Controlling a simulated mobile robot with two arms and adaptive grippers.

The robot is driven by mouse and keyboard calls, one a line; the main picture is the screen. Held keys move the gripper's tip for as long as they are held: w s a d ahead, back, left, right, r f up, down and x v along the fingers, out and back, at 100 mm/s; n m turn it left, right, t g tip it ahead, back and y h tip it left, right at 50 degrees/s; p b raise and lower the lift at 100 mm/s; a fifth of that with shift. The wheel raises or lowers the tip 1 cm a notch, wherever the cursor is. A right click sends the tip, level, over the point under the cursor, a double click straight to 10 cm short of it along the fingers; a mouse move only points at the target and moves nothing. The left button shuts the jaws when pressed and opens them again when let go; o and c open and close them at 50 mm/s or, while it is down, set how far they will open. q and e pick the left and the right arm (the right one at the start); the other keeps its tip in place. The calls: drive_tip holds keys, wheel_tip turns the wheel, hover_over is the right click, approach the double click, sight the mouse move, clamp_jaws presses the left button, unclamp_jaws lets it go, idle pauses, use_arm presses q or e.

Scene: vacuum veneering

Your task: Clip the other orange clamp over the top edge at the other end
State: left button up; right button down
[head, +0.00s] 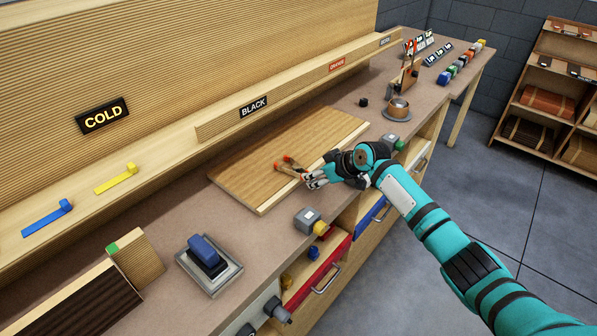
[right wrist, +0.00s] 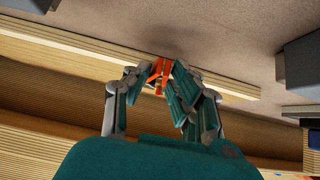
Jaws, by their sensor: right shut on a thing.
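My right gripper (head: 307,177) is shut on an orange clamp (head: 290,164), over the front part of a brown wood-grain panel (head: 290,145) on the bench. In the right wrist view, the orange clamp (right wrist: 160,74) sits between the fingertips of my right gripper (right wrist: 155,78), in front of a pale panel edge (right wrist: 60,45). I cannot tell whether the clamp touches the panel. Farther back stands an upright orange-brown piece (head: 408,80) with a small orange part at its top; I cannot tell whether that part is a clamp. My left gripper is not in view.
A cup-like pot (head: 398,108) stands beyond the panel. A ribbed ledge (head: 220,125) with labels runs along the back. Drawers are below.

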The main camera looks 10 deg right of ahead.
drive_tip(key=shift+r, duration=0.15)
wheel_tip(320, 180, up, 6)
drive_tip(key=p, duration=0.5)
idle(0.6)
